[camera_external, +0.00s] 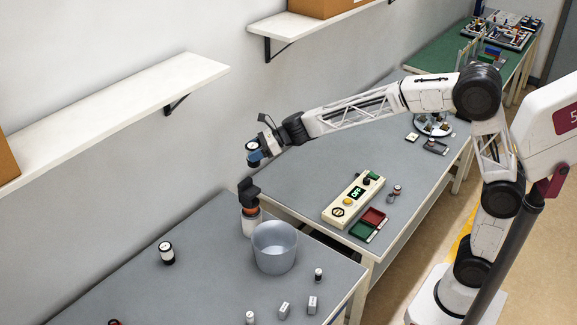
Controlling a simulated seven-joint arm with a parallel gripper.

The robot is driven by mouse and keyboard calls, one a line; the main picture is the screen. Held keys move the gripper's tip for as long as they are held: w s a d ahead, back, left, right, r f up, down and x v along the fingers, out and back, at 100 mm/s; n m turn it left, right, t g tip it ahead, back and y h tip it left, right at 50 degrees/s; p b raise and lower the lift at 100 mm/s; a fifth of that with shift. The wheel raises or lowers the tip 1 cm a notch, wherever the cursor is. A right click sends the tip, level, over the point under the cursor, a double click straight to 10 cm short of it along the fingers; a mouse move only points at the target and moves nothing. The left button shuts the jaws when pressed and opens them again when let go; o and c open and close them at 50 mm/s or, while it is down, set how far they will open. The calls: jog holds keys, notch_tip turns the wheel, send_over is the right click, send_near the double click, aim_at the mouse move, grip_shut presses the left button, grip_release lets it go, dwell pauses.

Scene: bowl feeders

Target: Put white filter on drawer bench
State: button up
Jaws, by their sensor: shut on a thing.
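My gripper (262,150) is at the end of the outstretched arm, high near the wall, above the gap between two grey benches. It is shut on a small white and black cylinder (252,146), which looks like the white filter; the fingers partly hide it. A similar white cylinder with black bands (166,252) stands upright on the near grey bench (205,275), well apart from the gripper. The middle grey bench (300,175) is below and right of the gripper. I cannot make out which bench has drawers.
A control box (354,200) and red and green trays (368,223) are on the middle bench. A wall shelf (110,115) is at left.

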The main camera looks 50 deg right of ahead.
jog(key=s+a+n, duration=0.1)
jog(key=s+a, duration=0.6)
jog(key=a, duration=0.4)
jog(key=s+a+f+g+y, duration=0.1)
jog(key=s+a, duration=0.7)
jog(key=a, duration=0.4)
jog(key=s+a+n, duration=0.1)
jog(key=s+a, duration=0.6)
jog(key=a, duration=0.4)
notch_tip(320, 180, down, 18)
jog(key=shift+d+f, duration=0.15)
jog(key=shift+f, duration=0.05)
jog(key=shift+f, duration=0.1)
jog(key=shift+f, duration=3)
jog(key=shift+f, duration=1.9)
jog(key=shift+f, duration=0.15)
